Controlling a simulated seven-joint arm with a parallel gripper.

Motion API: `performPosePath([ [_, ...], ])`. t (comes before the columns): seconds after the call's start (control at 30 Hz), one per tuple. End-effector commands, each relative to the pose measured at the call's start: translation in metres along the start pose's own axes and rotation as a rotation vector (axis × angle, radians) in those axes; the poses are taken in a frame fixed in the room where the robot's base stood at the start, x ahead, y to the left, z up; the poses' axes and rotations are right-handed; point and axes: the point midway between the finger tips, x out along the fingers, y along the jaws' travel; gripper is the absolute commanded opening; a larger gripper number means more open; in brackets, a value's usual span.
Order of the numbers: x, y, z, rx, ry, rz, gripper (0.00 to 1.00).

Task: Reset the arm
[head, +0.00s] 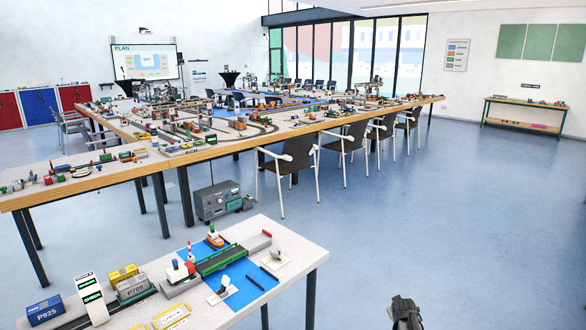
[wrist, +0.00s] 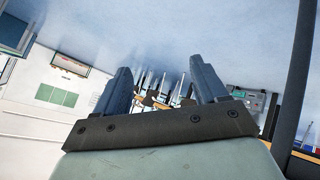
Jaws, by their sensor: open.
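My gripper (head: 405,312) shows at the bottom edge of the head view, right of the near table and over bare floor. In the wrist view my gripper (wrist: 160,92) has its two fingers apart with nothing between them. The wrist view is tilted, with the floor at the top and the room's far side behind the fingers. The rest of my arm is outside the head view.
The near table (head: 297,262) carries model containers, a blue water area and small crane parts. Chairs (head: 290,160) line a long table (head: 215,150) with model tracks. A grey machine (head: 217,201) stands on the floor. The floor (head: 450,220) at right is clear.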

Motion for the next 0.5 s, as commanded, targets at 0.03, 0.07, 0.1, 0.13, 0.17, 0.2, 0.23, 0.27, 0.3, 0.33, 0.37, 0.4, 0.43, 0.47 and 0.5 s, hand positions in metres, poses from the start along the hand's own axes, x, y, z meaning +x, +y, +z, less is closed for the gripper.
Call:
performPosePath([
  [0.03, 0.001, 0.008, 0.033, 0.033, -0.027, 0.001, 0.72],
  [0.07, 0.003, 0.012, 0.05, 0.052, -0.041, 0.001, 0.72],
  [0.1, 0.004, 0.017, 0.072, 0.078, -0.061, 0.0, 0.72],
  [0.13, 0.004, 0.019, 0.089, 0.099, -0.075, -0.002, 0.72],
  [0.17, 0.004, 0.021, 0.108, 0.12, -0.092, -0.004, 0.72],
  [0.2, 0.004, 0.022, 0.132, 0.15, -0.115, -0.008, 0.72],
  [0.23, 0.003, 0.02, 0.149, 0.17, -0.132, -0.014, 0.72],
  [0.27, 0.002, 0.018, 0.165, 0.189, -0.15, -0.02, 0.72],
  [0.3, 0.001, 0.01, 0.184, 0.213, -0.175, -0.033, 0.72],
  [0.33, -0.001, 0.003, 0.198, 0.228, -0.196, -0.045, 0.72],
  [0.37, -0.003, -0.005, 0.21, 0.243, -0.217, -0.058, 0.72],
  [0.4, -0.006, -0.019, 0.226, 0.261, -0.246, -0.079, 0.72],
  [0.43, -0.009, -0.031, 0.236, 0.272, -0.27, -0.097, 0.72],
  [0.47, -0.012, -0.044, 0.246, 0.28, -0.294, -0.116, 0.72],
  [0.5, -0.017, -0.062, 0.258, 0.289, -0.328, -0.143, 0.72],
])
